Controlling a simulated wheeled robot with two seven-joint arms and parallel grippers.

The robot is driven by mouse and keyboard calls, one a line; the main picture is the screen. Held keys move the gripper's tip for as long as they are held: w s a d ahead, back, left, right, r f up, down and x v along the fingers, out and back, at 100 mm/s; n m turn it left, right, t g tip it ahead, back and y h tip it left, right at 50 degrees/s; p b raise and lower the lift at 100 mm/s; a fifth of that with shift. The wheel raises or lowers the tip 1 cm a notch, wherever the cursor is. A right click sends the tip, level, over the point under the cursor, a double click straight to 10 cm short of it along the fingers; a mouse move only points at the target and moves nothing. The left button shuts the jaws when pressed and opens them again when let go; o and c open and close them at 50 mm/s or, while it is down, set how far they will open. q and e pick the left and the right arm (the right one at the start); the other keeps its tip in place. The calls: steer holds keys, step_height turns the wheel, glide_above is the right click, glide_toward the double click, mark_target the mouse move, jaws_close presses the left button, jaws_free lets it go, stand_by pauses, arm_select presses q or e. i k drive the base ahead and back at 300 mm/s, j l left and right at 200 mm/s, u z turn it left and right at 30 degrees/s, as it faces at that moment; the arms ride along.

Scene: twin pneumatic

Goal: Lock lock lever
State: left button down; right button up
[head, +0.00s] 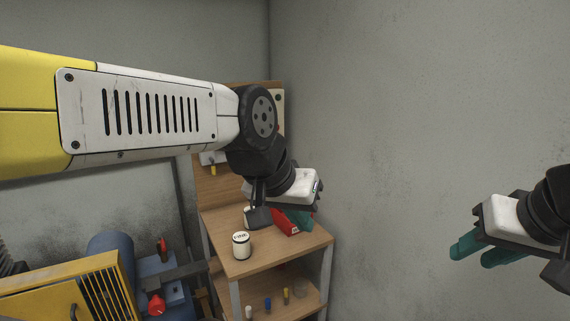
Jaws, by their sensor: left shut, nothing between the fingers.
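I cannot tell for sure which part is the lock lever. A small yellow-tipped lever (213,170) hangs from a pale fitting on the wooden back panel. Red handles (156,304) show on the blue machine at lower left. My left gripper (301,222) is over the wooden bench, its teal fingers shut and empty, beside a red object (285,224). My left forearm and wrist hide much of the back panel. My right gripper (476,255) is at the far right in front of the bare wall, its teal fingers apart and empty.
A white can (241,246) stands on the wooden bench (285,252). The lower shelf holds several small coloured items (267,303). A yellow slatted housing (70,296) and blue machine (172,268) fill the lower left. Grey walls close off the corner; the space before the right wall is free.

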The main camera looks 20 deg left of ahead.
mark_target(213, 166)
steer(key=u, duration=1.35)
steer(key=j+z, duration=0.1)
